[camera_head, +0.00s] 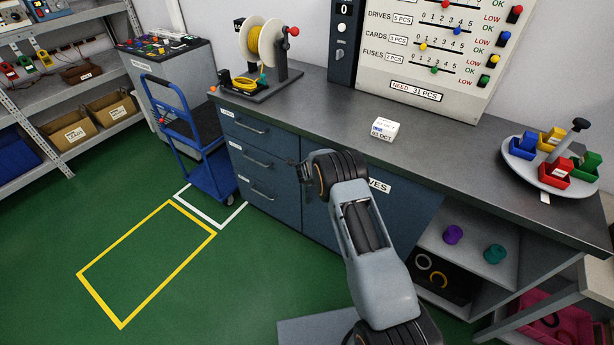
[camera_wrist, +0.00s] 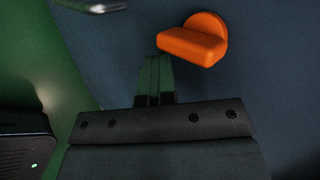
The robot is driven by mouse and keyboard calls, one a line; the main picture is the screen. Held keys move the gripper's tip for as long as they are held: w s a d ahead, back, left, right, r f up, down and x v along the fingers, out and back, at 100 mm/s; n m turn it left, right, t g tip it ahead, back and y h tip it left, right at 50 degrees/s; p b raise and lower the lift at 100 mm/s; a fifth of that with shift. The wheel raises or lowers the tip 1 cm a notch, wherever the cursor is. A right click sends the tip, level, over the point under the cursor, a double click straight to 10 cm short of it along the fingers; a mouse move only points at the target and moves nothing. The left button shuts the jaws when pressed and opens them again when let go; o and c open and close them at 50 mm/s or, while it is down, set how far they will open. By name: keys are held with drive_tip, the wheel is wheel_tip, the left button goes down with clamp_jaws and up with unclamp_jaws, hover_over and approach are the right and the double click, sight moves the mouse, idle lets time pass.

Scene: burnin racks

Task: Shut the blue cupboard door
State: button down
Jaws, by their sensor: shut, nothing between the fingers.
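The blue cupboard door (camera_head: 318,215) is a dark blue panel under the counter, right of the drawers, partly hidden by my arm. A white label ending in "VES" shows near its top. In the wrist view a dark blue panel (camera_wrist: 265,85) fills the right side and bears an orange handle (camera_wrist: 192,46) with a round base. My gripper (camera_wrist: 153,60) is shut and empty. Its fingertips show just below and left of the orange handle, and I cannot tell whether they touch it. In the head view my arm hides most of the gripper. How far the door stands open is unclear.
Blue drawers (camera_head: 255,158) with metal handles stand left of the door. Open shelves (camera_head: 468,262) with colored rings lie to its right. The counter (camera_head: 330,108) holds a spool stand, a white box and a round tray. A blue trolley (camera_head: 205,165) stands left; green floor is clear.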

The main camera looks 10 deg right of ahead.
drive_tip(key=s+a+r+n+g+y, duration=0.1)
drive_tip(key=s+a+r+n+y, duration=0.2)
drive_tip(key=s+a, duration=0.35)
drive_tip(key=s+a+r+n+y, duration=0.2)
drive_tip(key=s+a+n, duration=0.3)
drive_tip(key=a, duration=0.2)
drive_tip(key=s+a+r+n+g+y, duration=0.1)
drive_tip(key=s+r+n+g+y, duration=0.2)
drive_tip(key=s+r+n, duration=0.6)
drive_tip(key=s+d+r+n+h+p, duration=0.1)
drive_tip(key=s+d+r+n, duration=0.2)
drive_tip(key=s+d+r, duration=0.3)
drive_tip(key=s+d+r+n+h+p, duration=0.1)
drive_tip(key=s+d+r, duration=0.6)
drive_tip(key=s, duration=0.9)
drive_tip(key=shift+d+r+n+g+h, duration=0.25)
drive_tip(key=shift+r+n+h, duration=0.55)
drive_tip(key=shift+r+n, duration=0.8)
